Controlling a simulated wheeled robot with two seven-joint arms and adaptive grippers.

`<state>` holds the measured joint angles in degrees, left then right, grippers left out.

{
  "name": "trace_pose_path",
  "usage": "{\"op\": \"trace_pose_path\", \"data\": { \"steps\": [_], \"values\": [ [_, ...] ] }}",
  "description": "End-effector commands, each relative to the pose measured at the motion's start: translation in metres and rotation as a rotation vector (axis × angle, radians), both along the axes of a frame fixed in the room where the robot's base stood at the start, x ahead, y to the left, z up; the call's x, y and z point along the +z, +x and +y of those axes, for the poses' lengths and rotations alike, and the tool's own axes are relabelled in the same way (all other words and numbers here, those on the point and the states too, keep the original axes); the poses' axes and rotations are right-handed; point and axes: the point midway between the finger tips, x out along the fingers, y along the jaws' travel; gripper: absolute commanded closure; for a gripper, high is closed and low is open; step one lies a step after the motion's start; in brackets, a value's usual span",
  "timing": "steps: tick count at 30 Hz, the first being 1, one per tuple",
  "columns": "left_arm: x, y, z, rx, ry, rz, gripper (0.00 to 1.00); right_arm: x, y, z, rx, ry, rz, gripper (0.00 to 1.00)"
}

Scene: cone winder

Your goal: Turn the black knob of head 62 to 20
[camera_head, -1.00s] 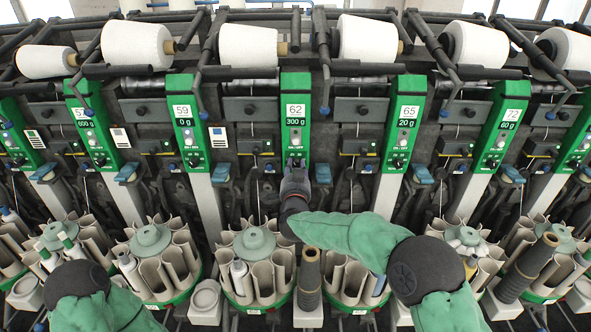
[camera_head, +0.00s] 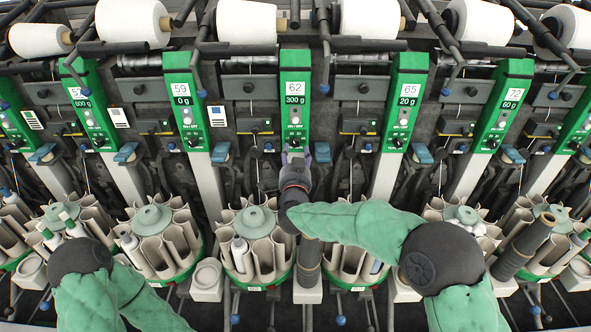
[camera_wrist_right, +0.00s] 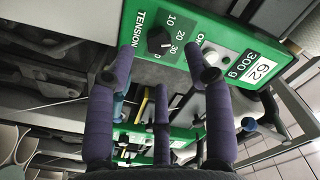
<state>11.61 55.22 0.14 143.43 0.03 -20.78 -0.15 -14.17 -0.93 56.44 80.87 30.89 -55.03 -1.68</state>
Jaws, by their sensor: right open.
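Head 62 is a green panel (camera_head: 295,85) in the middle of the head view, with a display reading 300 g. Its black knob (camera_wrist_right: 158,40) shows in the right wrist view beside the word TENSION and the marks 10, 20 and 30. I cannot tell its exact setting. My right gripper (camera_head: 295,158) is just below the panel's lower end in the head view. In the wrist view its purple fingers (camera_wrist_right: 161,65) are open and empty, spread to either side below the knob, apart from it. My left gripper is out of view; only my left arm shows.
Green panels of head 59 (camera_head: 183,100) and head 65 (camera_head: 407,100) stand on either side. White yarn cones (camera_head: 246,21) hang above. Round holders with tubes (camera_head: 256,222) stand below. A pale round button (camera_wrist_right: 209,55) lies close to the right fingertip in the wrist view.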

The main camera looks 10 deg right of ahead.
Motion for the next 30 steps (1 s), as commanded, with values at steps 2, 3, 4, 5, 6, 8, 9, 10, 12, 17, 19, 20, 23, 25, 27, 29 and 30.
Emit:
{"op": "trace_pose_path", "data": {
  "steps": [2, 3, 4, 5, 6, 8, 9, 10, 12, 17, 19, 20, 23, 25, 27, 29, 30],
  "values": [
    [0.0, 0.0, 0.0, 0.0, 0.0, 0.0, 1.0, 0.001, -0.016, 0.003, 0.001, 0.001, -0.001, 0.48],
    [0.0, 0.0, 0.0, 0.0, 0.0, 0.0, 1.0, 0.0, -0.023, 0.005, 0.002, 0.0, 0.0, 0.48],
    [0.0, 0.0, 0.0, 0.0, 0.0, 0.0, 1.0, 0.001, -0.028, 0.006, 0.002, 0.001, -0.001, 0.48],
    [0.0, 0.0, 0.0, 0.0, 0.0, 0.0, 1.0, 0.001, -0.034, 0.007, 0.002, 0.0, -0.001, 0.48],
    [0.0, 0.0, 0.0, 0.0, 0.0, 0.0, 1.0, 0.001, -0.04, 0.008, 0.001, 0.001, -0.002, 0.48],
    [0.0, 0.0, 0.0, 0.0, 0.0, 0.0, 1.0, 0.001, -0.049, 0.01, 0.002, 0.001, -0.001, 0.48],
    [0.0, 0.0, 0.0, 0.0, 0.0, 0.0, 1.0, 0.001, -0.054, 0.011, 0.0, 0.001, -0.002, 0.48],
    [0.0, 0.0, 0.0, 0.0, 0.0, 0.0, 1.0, 0.001, -0.058, 0.012, 0.0, 0.001, -0.002, 0.48],
    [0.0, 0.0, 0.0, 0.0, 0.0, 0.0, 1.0, 0.001, -0.064, 0.013, 0.0, 0.001, -0.002, 0.48],
    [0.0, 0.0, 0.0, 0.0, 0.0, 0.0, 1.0, 0.0, -0.072, 0.014, -0.001, 0.0, -0.001, 0.48],
    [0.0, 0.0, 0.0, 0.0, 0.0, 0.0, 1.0, 0.0, -0.073, 0.014, -0.001, 0.0, -0.002, 0.48],
    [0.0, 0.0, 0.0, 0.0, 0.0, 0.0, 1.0, 0.0, -0.073, 0.014, -0.001, 0.0, -0.002, 0.48],
    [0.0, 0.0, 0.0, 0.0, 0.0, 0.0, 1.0, 0.0, -0.073, 0.014, -0.001, 0.0, -0.002, 0.48],
    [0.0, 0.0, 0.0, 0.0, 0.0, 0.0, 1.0, 0.0, -0.073, 0.014, -0.001, 0.0, -0.002, 0.48],
    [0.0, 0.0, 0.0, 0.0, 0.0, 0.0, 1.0, 0.0, -0.073, 0.014, -0.001, 0.0, -0.002, 0.48],
    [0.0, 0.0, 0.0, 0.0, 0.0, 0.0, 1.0, 0.0, -0.073, 0.014, -0.001, 0.0, -0.002, 0.48],
    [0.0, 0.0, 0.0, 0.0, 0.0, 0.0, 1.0, 0.0, -0.073, 0.014, -0.001, 0.0, -0.002, 0.48]
  ]
}}
